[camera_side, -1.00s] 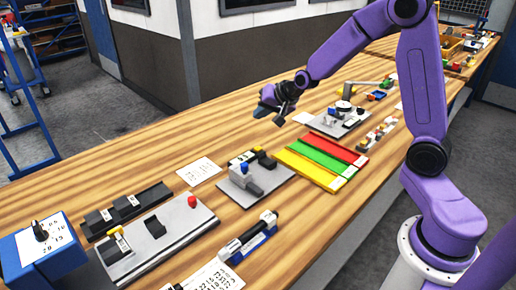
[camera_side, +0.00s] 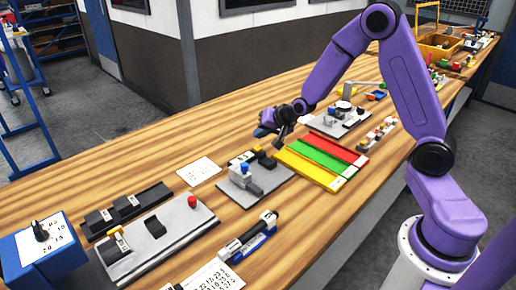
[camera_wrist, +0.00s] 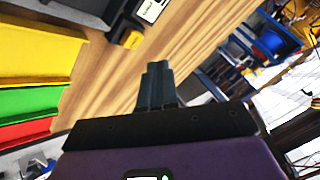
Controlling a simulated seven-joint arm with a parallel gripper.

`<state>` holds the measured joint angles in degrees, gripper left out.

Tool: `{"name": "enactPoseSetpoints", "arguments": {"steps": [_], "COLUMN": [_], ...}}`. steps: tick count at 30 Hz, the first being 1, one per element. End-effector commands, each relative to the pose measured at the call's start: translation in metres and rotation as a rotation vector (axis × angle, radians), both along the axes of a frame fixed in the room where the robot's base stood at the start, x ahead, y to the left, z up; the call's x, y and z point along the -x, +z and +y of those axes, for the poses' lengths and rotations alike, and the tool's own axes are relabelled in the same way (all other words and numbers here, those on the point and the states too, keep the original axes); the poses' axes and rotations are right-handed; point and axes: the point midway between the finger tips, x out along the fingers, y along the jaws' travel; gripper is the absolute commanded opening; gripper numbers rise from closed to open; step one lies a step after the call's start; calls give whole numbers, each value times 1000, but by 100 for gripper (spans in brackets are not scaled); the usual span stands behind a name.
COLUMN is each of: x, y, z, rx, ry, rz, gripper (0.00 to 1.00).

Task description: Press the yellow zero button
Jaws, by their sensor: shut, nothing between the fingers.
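A small yellow button (camera_wrist: 131,39) sits at the end of a black housing with a white label, at the top of the wrist view. In the side view a small yellow part (camera_side: 257,149) shows on the black unit behind the grey plate; it looks like the same button. My gripper (camera_wrist: 157,80) has its dark fingers together and empty. In the wrist view the button lies above and left of the fingertips, apart from them. In the side view my gripper (camera_side: 263,131) hangs above the bench, behind and slightly right of that unit.
Yellow (camera_side: 308,171), green (camera_side: 322,159) and red (camera_side: 337,149) strips lie to the right of the unit. A grey plate (camera_side: 232,190) with a blue-topped part stands in front. Another yellow part (camera_side: 115,232) is on the front-left fixture. Bench behind the unit is clear.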

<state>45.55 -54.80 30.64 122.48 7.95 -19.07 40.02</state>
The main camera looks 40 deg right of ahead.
Motion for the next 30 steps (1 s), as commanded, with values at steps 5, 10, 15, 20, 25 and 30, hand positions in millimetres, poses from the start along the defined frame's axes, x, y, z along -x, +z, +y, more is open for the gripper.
{"name": "enactPoseSetpoints", "arguments": {"steps": [5, 10, 15, 20, 25, 30], "x": [0, 0, 0, 0, 0, 0], "y": [-14, -19, -19, -19, -19, -19], "z": [0, 0, 0, 0, 0, 0], "rx": [2, 0, 0, 1, 1, 1], "ry": [1, 1, 1, 1, 1, 1], "rz": [1, 1, 1, 0, 0, 0], "gripper": [0, 0, 0, 0, 0, 0]}}
